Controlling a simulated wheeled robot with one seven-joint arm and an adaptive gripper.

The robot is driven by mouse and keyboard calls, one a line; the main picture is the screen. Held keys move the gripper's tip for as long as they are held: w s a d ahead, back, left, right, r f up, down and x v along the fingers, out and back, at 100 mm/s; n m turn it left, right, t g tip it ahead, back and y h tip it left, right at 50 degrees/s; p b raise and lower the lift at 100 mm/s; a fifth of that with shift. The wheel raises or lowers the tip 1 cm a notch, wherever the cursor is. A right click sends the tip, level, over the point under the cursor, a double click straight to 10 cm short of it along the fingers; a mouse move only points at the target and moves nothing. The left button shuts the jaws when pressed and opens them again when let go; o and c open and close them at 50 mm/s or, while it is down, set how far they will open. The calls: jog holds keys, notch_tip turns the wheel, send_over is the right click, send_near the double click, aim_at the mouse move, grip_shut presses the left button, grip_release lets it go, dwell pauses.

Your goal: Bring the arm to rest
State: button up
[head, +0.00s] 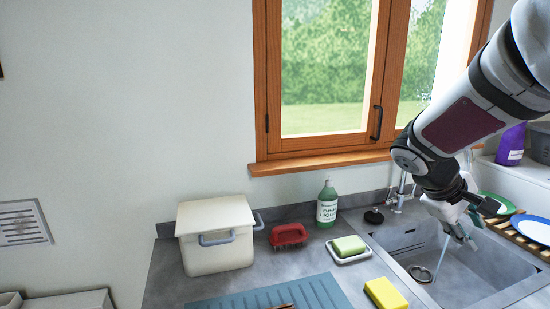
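My arm (463,122) reaches in from the upper right of the head view. My gripper (462,236) hangs over the sink (463,283), pointing down. Its fingers are small and partly seen from the side, so whether they are apart is unclear. I make out nothing held between them.
A white lidded box (216,238), a red brush (289,235), a green soap bottle (327,205), a green sponge on a dish (349,246) and a yellow sponge (385,293) stand on the counter. A blue mat (285,296) lies in front. Plates (533,229) sit on a wooden rack at right.

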jog(key=s+a+r+m+t+y, duration=0.2)
jog(key=s+a+y, duration=0.6)
jog(key=s+a, duration=1.1)
jog(key=shift+s+r+m+t, duration=0.15)
jog(key=shift+s+m+t, duration=0.25)
jog(key=shift+m+t, duration=0.55)
